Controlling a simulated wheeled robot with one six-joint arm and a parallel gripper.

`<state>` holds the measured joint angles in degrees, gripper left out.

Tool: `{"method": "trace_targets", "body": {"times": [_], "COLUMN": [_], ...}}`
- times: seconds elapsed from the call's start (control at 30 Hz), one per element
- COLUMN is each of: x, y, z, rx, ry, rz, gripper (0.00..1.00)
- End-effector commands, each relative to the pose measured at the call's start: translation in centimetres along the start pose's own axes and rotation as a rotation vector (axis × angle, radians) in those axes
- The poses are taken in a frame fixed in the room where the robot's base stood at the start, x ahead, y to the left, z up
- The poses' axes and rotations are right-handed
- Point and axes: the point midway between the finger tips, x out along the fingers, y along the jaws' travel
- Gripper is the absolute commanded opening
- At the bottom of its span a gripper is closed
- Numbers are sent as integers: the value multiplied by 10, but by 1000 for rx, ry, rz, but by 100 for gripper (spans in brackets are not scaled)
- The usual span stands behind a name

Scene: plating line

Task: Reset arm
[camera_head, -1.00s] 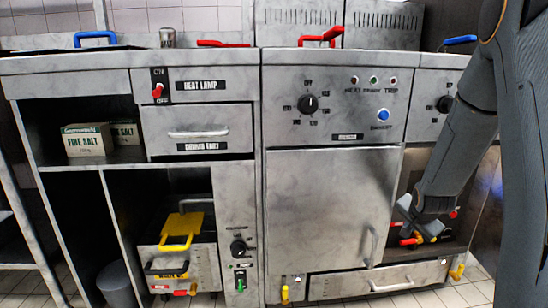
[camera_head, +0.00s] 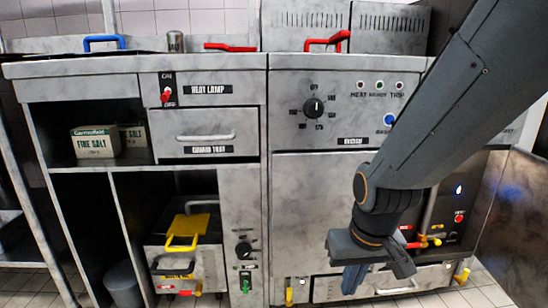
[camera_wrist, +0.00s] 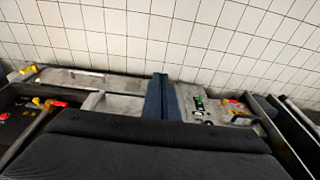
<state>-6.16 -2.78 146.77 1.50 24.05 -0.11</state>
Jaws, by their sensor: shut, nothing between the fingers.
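My gripper (camera_head: 355,278) hangs at the lower right of the head view, in front of the large cabinet door (camera_head: 310,190) and above the long bottom drawer (camera_head: 335,287). Its fingers point down. In the wrist view the two dark fingers (camera_wrist: 161,98) lie together, shut with nothing between them. My arm crosses the right side of the head view and hides part of the cabinet door and the panel behind it.
A control panel with a black knob (camera_head: 313,107) is above the door. Boxes of salt (camera_head: 95,142) stand on the shelf. Red handles (camera_head: 327,41) rest on top. White floor tiles (camera_wrist: 200,30) are clear.

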Motion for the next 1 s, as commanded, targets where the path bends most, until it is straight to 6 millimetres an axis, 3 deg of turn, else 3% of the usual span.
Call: {"method": "trace_targets", "body": {"times": [0.17,0.43,0.7,1.0], "x": [-33,-93,-129,-162], "y": [-47,-125,-162,-186], "z": [13,56,91,123], "rx": [-96,-279,-391,-484], "ry": [-23,-81,-123,-161], "rz": [-40,-113,-156,-188], "gripper": [0,0,0,0]}}
